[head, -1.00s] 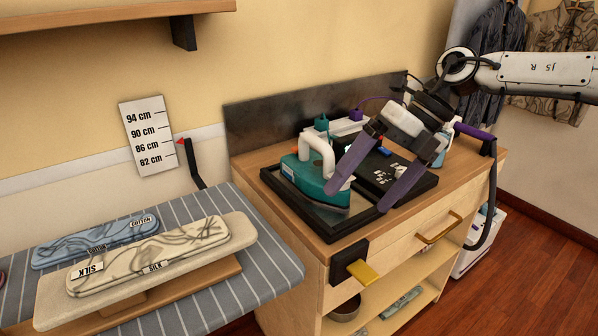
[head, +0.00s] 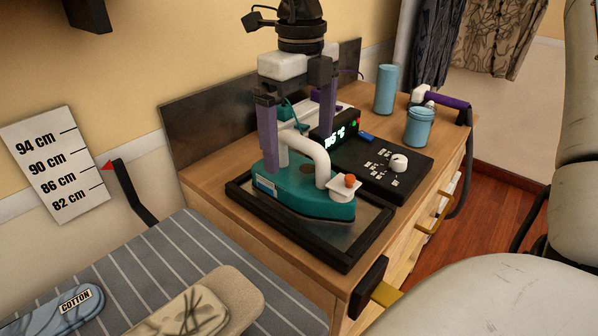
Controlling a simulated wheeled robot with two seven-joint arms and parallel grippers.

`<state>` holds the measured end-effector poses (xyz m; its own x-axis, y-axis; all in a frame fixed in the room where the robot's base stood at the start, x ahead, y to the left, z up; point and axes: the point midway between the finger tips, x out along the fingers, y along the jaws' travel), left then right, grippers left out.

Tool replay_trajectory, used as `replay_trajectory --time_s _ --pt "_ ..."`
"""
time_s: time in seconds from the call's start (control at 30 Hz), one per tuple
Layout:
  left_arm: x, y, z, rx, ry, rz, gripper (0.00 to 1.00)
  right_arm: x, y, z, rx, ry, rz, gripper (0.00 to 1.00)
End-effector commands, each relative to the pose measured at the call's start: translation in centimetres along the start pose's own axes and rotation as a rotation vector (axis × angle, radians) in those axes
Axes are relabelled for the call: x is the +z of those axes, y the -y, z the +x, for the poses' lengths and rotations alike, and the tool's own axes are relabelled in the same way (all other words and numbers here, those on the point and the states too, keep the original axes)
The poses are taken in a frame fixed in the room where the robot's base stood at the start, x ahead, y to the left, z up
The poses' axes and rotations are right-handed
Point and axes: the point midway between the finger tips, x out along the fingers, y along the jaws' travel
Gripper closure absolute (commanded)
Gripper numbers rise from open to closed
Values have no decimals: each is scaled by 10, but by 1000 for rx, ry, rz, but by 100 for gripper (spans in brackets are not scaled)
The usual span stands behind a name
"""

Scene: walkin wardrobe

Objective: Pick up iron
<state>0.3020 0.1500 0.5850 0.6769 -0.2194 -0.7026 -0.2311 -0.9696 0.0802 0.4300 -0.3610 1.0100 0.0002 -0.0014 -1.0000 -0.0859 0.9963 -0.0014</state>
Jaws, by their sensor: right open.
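The teal iron (head: 306,191) with a white handle (head: 303,147) rests in a black-framed tray (head: 343,259) on the wooden cabinet top. My right gripper (head: 298,165) points down over the iron from above. Its two purple fingers are apart, one on the near left side of the handle and the other behind it. I cannot tell whether the fingers touch the handle. My left gripper is not in view.
A control panel with a display (head: 336,140) and a knob sits right behind the iron. Two blue containers (head: 385,89) and a purple-handled hose tool (head: 447,101) stand farther right. A striped ironing board (head: 192,262) is at the lower left. A height chart (head: 52,165) hangs on the wall.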

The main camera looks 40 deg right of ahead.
Motion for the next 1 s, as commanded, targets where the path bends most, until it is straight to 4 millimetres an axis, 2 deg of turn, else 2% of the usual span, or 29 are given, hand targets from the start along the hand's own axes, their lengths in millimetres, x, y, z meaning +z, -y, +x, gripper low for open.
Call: replay_trajectory --time_s 0.4,0.67,0.77,0.97,1.0 --pt "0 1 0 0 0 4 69 -2 1 51 2 -1 2 0" --pt "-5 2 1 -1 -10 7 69 -2 2 54 1 2 2 0" --pt "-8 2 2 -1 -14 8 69 -2 2 54 1 2 2 14" --pt "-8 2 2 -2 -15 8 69 -2 2 54 1 2 2 47" --pt "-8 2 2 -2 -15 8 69 0 1 51 1 7 2 49"
